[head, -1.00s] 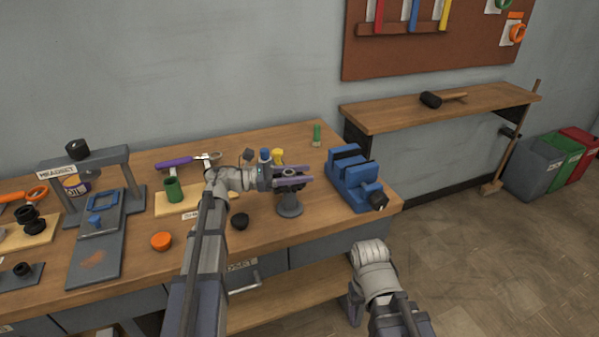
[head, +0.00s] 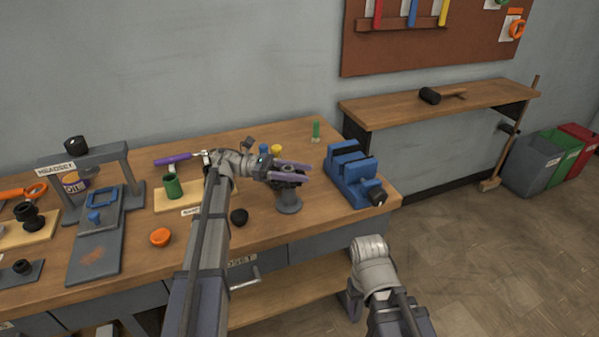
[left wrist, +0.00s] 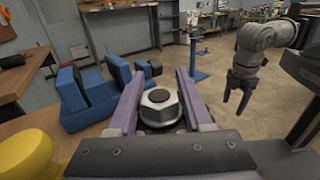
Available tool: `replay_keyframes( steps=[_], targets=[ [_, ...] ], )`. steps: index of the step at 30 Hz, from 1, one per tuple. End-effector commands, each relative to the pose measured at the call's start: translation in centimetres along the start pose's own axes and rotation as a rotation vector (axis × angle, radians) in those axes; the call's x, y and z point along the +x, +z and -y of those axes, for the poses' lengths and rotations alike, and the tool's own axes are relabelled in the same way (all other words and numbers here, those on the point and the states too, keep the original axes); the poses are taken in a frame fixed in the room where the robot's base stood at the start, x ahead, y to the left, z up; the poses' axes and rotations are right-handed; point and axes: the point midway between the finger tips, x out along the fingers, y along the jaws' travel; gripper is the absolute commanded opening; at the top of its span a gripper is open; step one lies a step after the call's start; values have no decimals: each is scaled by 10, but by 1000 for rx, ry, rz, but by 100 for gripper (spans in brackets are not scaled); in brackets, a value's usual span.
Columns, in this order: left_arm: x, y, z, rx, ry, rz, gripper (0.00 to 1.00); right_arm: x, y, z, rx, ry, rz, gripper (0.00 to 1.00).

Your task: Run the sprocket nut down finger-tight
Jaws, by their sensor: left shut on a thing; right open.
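The sprocket nut (left wrist: 158,103) is a pale grey hex nut with a dark centre. It sits between the two purple fingers of my left gripper (left wrist: 158,82), which is shut on it, with dark metal showing beneath. In the head view, my left gripper (head: 308,175) lies over the top of a grey stand (head: 288,203) on the bench, and the nut is mostly hidden by the fingers there. My right gripper (left wrist: 237,103) hangs open and empty, away from the bench, in the left wrist view.
A blue vise (head: 352,175) stands right of the stand. A yellow piece (head: 276,149) and a blue piece (head: 264,149) are behind the gripper.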

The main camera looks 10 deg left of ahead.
Motion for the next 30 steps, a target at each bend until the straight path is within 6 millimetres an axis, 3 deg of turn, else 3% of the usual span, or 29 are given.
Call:
replay_keyframes(
  steps=[6,7,12,20,30],
  targets=[
    [0,2,-2,2,5,8,0,-1,0,0,0,0,0,69],
    [0,2,-3,2,5,7,52,-1,0,0,0,0,0,69],
    [0,2,-2,2,4,5,70,0,0,0,0,0,0,69],
    [-2,1,-1,1,3,3,70,0,0,0,0,0,0,69],
    [-52,1,-3,1,5,4,70,0,0,0,0,0,0,69]
  ],
)
